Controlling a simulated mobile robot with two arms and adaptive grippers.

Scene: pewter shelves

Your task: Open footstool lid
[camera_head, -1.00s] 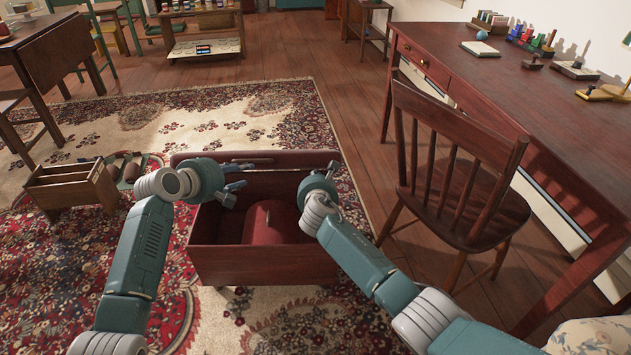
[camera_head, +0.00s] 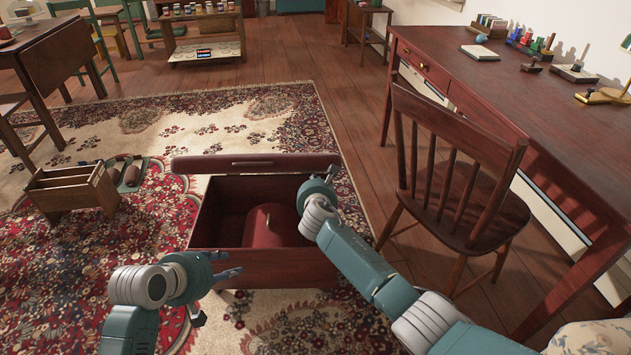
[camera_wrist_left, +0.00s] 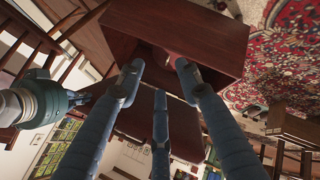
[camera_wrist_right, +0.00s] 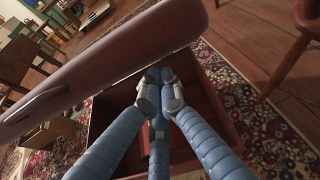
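The footstool is a dark red wooden box (camera_head: 265,270) on the rug. Its padded lid (camera_head: 215,165) is raised along the far side, with a dark handle slot, and the box is open to view. A dark red rounded object (camera_head: 270,228) lies inside. My left gripper (camera_head: 235,270) is open and empty at the box's front left; the box also shows beyond its fingers in the left wrist view (camera_wrist_left: 200,30). Contact with the lid is unclear.
A wooden chair (camera_head: 455,195) and a long desk (camera_head: 480,85) stand to the right. A small wooden divided crate (camera_head: 75,190) sits on the rug to the left. Patterned rug (camera_head: 90,280) is clear in front of the footstool.

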